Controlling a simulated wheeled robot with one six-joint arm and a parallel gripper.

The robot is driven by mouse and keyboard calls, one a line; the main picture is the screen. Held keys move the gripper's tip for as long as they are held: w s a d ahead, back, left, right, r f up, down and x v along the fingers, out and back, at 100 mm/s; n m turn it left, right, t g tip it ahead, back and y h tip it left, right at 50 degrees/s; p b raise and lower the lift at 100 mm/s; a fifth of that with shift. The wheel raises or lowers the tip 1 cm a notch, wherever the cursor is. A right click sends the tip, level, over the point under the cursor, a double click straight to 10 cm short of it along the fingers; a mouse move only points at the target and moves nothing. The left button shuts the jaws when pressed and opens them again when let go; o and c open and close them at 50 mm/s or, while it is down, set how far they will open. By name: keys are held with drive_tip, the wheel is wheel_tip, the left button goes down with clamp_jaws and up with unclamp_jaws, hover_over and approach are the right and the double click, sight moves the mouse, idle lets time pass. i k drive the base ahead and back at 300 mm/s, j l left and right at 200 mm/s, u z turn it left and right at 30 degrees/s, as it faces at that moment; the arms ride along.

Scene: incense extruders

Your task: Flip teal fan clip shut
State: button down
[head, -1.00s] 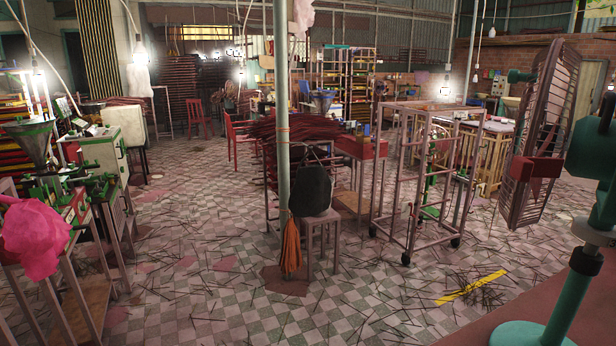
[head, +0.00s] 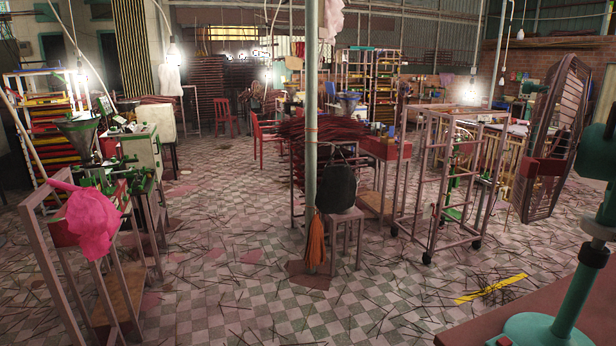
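A tall brown slatted fan cage (head: 556,140) with a dark red piece at its middle stands at the right side of the head view. A small teal part (head: 533,88) shows at its upper left edge; it may be the clip, but I cannot tell whether it is open or shut. My gripper is out of view.
A wheeled metal frame (head: 428,190) stands left of the fan. A pole (head: 311,120) and a stool with a dark sack (head: 338,187) stand mid-picture. A pink cloth (head: 93,220) hangs on a rack at left. Loose sticks litter the open tiled floor (head: 230,290).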

sight(530, 167)
drive_tip(key=i, duration=0.15)
drive_tip(key=k+z, duration=0.2)
drive_tip(key=k, duration=0.35)
drive_tip(key=k+j+z, duration=0.2)
drive_tip(key=k, duration=0.25)
